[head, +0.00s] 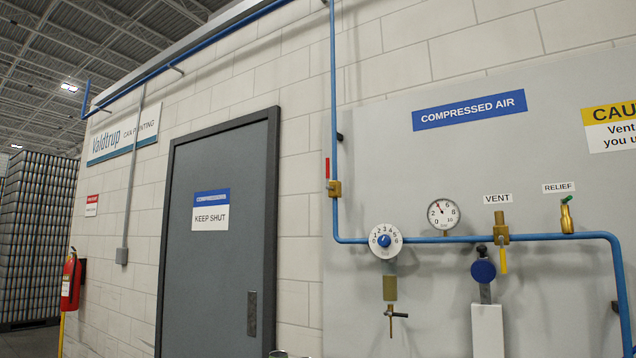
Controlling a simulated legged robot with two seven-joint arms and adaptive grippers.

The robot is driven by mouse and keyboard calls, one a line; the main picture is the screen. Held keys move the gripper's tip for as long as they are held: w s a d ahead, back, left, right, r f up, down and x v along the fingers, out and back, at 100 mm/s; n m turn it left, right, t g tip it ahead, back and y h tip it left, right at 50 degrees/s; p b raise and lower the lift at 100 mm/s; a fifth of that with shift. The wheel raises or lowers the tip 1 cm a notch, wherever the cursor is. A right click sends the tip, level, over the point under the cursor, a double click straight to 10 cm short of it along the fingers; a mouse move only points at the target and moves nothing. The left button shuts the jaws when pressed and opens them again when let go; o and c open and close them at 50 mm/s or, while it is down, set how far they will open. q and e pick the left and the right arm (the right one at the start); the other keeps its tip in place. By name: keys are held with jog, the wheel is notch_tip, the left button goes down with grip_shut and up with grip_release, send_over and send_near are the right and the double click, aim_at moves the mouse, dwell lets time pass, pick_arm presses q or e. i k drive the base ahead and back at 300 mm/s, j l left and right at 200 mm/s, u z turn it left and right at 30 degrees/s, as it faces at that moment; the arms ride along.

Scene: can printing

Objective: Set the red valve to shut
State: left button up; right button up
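The red valve (327,168) is a brass body (334,188) with a slim red lever, on the vertical blue pipe (334,110) to the right of the door. The lever stands upright on the left side of the pipe, parallel to it. Below the valve, the pipe bends to the right into a horizontal run. Nothing touches the lever. I can make out neither of my grippers in the head view. A small grey shape shows at the bottom edge, below the door, too cropped to identify.
A white dial (385,241), a pressure gauge (443,214), a yellow-handled vent valve (502,240) and a relief valve (567,215) line the horizontal pipe. A white block with a blue disc (483,271) rises at the lower right; I cannot tell what it is. A grey door (222,270) is closed.

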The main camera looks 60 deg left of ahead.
aim_at(327, 159)
jog(key=u, duration=1.9)
jog(key=i+j+z, duration=0.5)
jog(key=j, duration=0.2)
